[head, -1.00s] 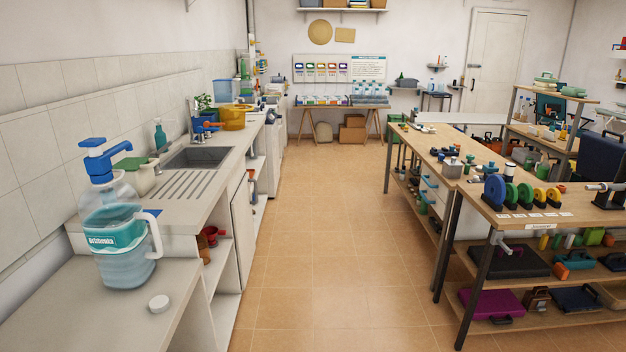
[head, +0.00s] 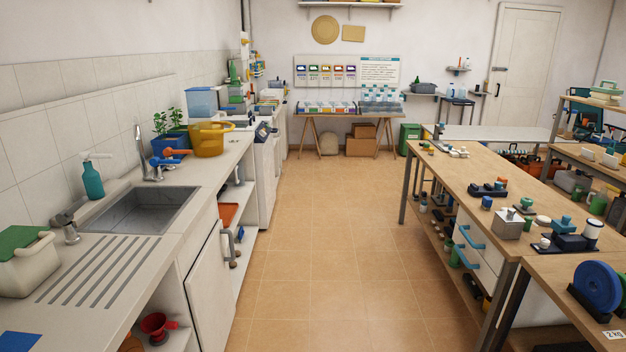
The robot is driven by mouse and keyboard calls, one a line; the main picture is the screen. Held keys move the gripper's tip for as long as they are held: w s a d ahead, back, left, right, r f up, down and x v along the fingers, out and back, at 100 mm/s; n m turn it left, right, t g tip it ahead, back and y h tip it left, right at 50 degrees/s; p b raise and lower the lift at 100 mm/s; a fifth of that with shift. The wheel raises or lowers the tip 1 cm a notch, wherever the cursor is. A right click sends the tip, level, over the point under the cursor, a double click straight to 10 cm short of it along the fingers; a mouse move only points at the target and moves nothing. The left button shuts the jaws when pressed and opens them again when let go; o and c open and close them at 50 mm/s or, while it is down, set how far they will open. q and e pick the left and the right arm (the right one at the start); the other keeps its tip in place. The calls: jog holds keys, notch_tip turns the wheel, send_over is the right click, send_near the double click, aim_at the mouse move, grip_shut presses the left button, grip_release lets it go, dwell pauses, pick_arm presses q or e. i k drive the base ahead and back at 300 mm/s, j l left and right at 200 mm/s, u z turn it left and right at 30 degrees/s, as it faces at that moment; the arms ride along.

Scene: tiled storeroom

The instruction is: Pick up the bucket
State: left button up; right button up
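A yellow bucket (head: 212,136) stands upright on the left counter, beyond the sink and close to the plant pot. It looks empty of anything rising above its rim, but its inside is mostly hidden. Neither of my grippers shows in the head view, and nothing is touching the bucket that I can see.
The sink (head: 140,212) and a teal spray bottle (head: 93,181) lie on the near side of the bucket. A blue pot with a plant (head: 168,140) stands left of it. The tiled aisle (head: 310,230) is clear between the left counter and the workbench (head: 480,180).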

aim_at(206, 138)
jog(key=i, duration=2)
